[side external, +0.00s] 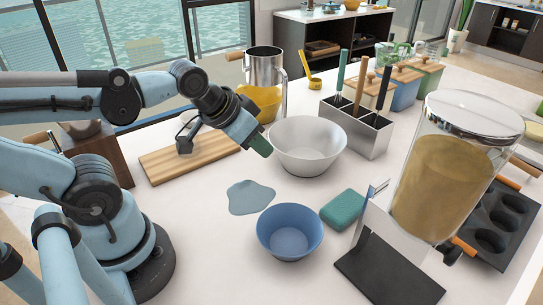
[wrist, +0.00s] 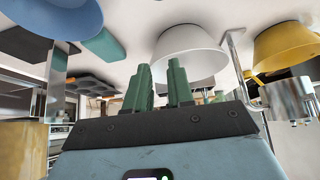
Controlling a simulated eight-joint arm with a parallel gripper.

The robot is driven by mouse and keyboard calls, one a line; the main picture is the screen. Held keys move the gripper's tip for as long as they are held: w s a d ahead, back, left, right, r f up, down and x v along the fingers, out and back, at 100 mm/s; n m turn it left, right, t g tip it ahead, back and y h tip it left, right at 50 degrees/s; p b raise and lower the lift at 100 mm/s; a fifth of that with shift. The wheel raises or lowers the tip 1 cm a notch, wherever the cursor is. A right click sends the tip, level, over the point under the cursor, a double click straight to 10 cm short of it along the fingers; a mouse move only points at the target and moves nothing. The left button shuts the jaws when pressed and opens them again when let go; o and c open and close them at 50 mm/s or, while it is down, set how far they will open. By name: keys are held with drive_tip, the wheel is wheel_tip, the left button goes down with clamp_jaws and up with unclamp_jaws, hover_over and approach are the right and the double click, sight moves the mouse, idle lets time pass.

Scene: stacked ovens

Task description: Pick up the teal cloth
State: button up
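A teal, folded, block-like piece (side external: 343,210), which looks like the teal cloth, lies flat on the white counter, right of the blue bowl (side external: 290,232). It also shows in the wrist view (wrist: 106,46), where the scene appears upside down. A flat grey-blue patch (side external: 251,197) lies left of it; I cannot tell whether it is cloth or a spill. My gripper (side external: 262,148) is above the counter beside the white bowl (side external: 306,146), up and left of the teal piece and apart from it. In the wrist view its green fingers (wrist: 159,70) are apart with nothing between them.
A large clear dispenser (side external: 447,165) stands close right of the teal piece. A metal utensil holder (side external: 357,125), metal pitcher (side external: 265,66) and yellow vessel (side external: 262,100) stand behind. A cutting board (side external: 165,165) is left. Counter between the bowls is clear.

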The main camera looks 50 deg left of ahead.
drive_tip(key=o, duration=1.4)
drive_tip(key=g, duration=0.7)
hover_over(346, 204)
wheel_tip(346, 204, down, 2)
drive_tip(key=shift+n, duration=0.4)
wheel_tip(346, 204, down, 12)
drive_tip(key=shift+r, duration=0.2)
